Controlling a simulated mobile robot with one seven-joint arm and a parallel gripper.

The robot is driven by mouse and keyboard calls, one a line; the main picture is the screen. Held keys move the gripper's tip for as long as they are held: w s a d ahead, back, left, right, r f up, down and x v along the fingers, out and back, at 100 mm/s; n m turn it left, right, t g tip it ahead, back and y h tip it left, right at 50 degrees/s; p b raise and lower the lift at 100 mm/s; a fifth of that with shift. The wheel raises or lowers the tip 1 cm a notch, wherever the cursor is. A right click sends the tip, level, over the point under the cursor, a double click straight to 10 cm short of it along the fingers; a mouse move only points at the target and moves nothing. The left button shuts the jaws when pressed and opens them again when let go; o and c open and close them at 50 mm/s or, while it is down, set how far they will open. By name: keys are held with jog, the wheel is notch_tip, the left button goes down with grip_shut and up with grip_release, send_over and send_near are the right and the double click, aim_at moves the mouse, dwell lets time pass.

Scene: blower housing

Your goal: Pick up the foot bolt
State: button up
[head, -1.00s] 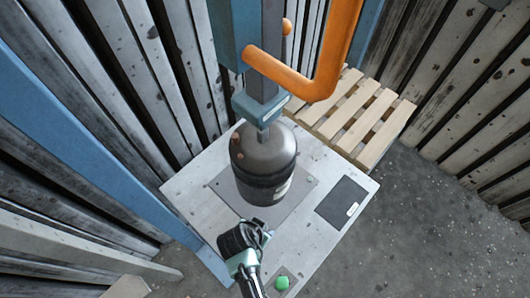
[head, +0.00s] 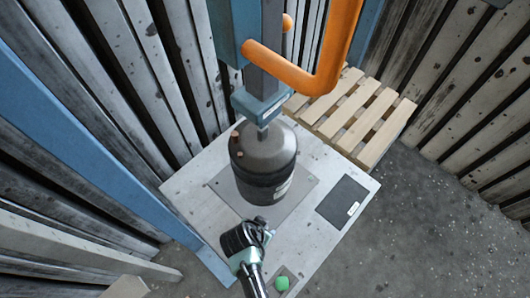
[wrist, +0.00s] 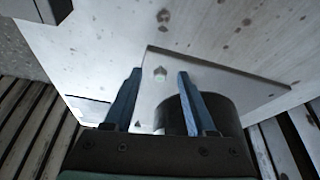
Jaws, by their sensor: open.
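The foot bolt (wrist: 160,74) is a small pale hex head near the corner of a grey base plate (wrist: 218,77), seen in the wrist view. My gripper (wrist: 160,71) is open, with its two blue fingers on either side of the bolt in the picture. Nothing is held; whether the tips touch the plate or stop short of it I cannot tell. In the head view, my gripper (head: 265,227) is at the near corner of the plate, in front of the dark blower housing (head: 263,160), and the bolt is hidden there.
The housing stands close beside the fingers. Above it are a blue column and a thick orange pipe (head: 318,85). A dark panel (head: 342,201) and a green button (head: 282,283) are on the pale slab. A wooden pallet (head: 362,115) lies behind; plank walls surround the place.

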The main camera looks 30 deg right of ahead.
grip_shut()
jog(key=shift+r, duration=0.1)
notch_tip(320, 180, up, 10)
jog(key=p, duration=0.3)
jog(key=shift+r, duration=0.15)
jog(key=shift+r, duration=0.1)
dwell(0.3)
